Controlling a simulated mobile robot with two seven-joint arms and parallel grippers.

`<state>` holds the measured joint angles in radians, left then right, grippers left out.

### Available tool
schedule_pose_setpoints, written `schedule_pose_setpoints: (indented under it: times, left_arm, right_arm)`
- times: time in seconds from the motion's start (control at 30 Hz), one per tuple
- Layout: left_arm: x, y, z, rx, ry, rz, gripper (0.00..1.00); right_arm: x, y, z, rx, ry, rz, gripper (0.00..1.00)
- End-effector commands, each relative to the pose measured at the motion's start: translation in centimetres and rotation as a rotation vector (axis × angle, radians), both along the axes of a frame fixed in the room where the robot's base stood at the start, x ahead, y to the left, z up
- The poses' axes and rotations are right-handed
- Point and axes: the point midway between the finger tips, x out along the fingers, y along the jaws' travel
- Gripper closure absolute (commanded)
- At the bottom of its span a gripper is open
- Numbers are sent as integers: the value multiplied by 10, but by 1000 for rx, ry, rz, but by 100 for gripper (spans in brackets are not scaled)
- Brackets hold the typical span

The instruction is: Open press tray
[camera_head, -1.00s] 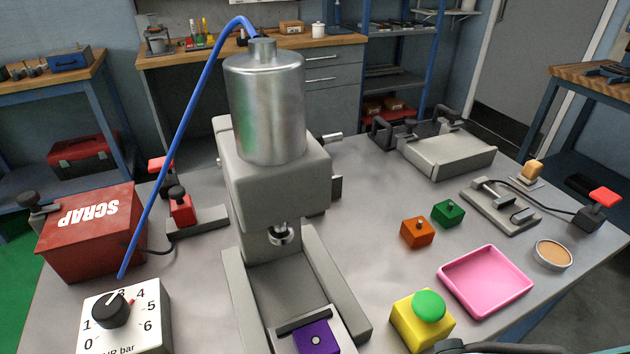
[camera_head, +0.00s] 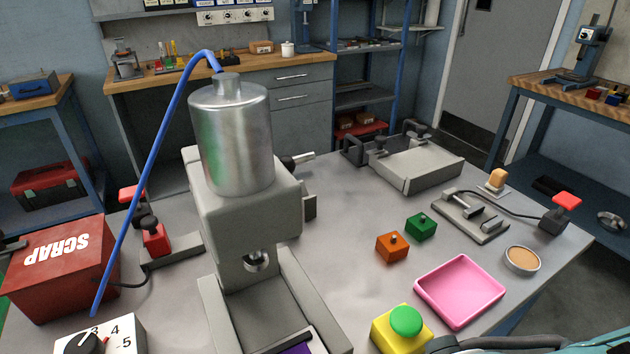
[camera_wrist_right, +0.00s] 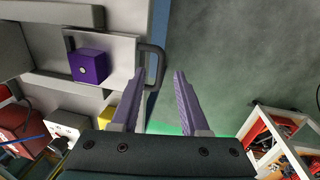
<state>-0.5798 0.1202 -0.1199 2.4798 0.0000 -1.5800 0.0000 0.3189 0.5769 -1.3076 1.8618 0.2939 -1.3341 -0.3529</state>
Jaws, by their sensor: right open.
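The press (camera_head: 245,195) stands on the cart with a metal cylinder on top. Its tray (camera_wrist_right: 122,50) is a pale plate with a dark handle (camera_wrist_right: 161,68) at its outer edge. A purple block (camera_wrist_right: 88,66) with a round spot sits on the tray; only a sliver of the block (camera_head: 300,349) shows at the bottom of the head view. My right gripper (camera_wrist_right: 160,74) is open, with purple fingers. In the right wrist view the handle appears between its fingertips; I cannot tell the depth gap or any contact. My left gripper is out of view.
A yellow box with a green button (camera_head: 405,321) and a pink tray (camera_head: 460,290) stand right of the press. Orange (camera_head: 391,247) and green (camera_head: 421,227) blocks lie behind. The red scrap bin (camera_head: 60,268) and dial box (camera_head: 100,338) are left. Floor (camera_wrist_right: 240,60) lies beyond the cart edge.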

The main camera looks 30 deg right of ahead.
Motion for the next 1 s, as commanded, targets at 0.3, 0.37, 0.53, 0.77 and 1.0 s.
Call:
schedule_pose_setpoints:
  times: [0.3,0.37,0.53,0.77,1.0]
  left_arm:
    - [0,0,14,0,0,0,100]
    - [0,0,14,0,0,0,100]
    - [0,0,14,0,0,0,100]
    - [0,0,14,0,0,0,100]
    - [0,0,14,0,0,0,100]
  right_arm:
    - [-9,-1,55,1,-1,0,55]
    - [-10,-1,58,0,-1,-1,55]
    - [-11,-1,60,-1,0,-1,55]
    - [-11,-1,60,-1,0,-1,55]
    - [-10,28,75,122,-9,-115,55]
